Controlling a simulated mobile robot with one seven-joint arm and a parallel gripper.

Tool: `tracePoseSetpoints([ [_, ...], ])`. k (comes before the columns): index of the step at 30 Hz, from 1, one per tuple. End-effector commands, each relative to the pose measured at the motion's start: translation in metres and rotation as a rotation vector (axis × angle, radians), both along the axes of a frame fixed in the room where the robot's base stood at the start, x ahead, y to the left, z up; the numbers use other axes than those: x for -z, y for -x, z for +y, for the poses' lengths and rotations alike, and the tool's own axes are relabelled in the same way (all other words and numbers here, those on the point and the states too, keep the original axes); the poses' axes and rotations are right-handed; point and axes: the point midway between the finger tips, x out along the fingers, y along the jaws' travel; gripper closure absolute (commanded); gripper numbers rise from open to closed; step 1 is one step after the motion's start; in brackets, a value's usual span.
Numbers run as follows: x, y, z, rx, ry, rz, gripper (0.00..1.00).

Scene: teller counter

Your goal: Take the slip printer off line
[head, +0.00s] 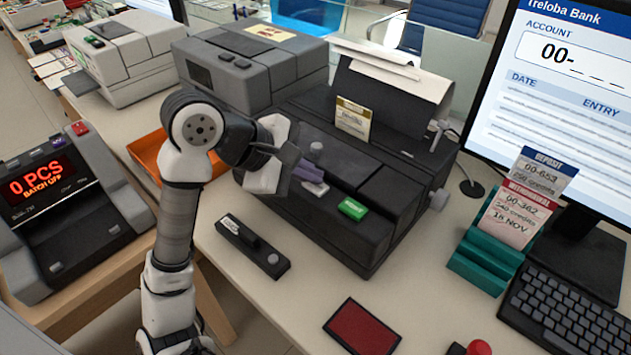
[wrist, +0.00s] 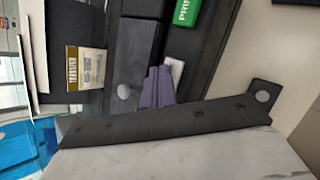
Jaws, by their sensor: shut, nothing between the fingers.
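The slip printer (head: 375,215) is the dark machine in the middle of the counter, with paper standing in its back. Its front panel carries a green button (head: 352,209), lettered "PRIN" in the wrist view (wrist: 187,10), and a pale button (head: 327,193) beside it. My gripper (head: 316,186) is shut and empty, its purple-grey fingertips over the front panel close to the pale button. In the wrist view the fingertips (wrist: 158,78) partly cover that pale button (wrist: 176,70); I cannot tell whether they touch it. A round grey knob (wrist: 124,91) sits to their left.
A small black device (head: 252,247) and a red pad (head: 362,327) lie in front of the printer. A teal slip holder (head: 485,262), keyboard (head: 572,315) and monitor (head: 560,75) stand right. A counting machine (head: 70,215) and orange tray (head: 150,155) are left.

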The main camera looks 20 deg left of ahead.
Motion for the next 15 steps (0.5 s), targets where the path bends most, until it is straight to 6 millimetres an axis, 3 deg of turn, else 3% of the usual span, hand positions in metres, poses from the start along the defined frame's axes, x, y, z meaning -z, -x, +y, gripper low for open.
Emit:
tracePoseSetpoints([
  [15, -0.0098, 0.0, 0.0, 0.002, -0.001, 0.0, 1.0],
])
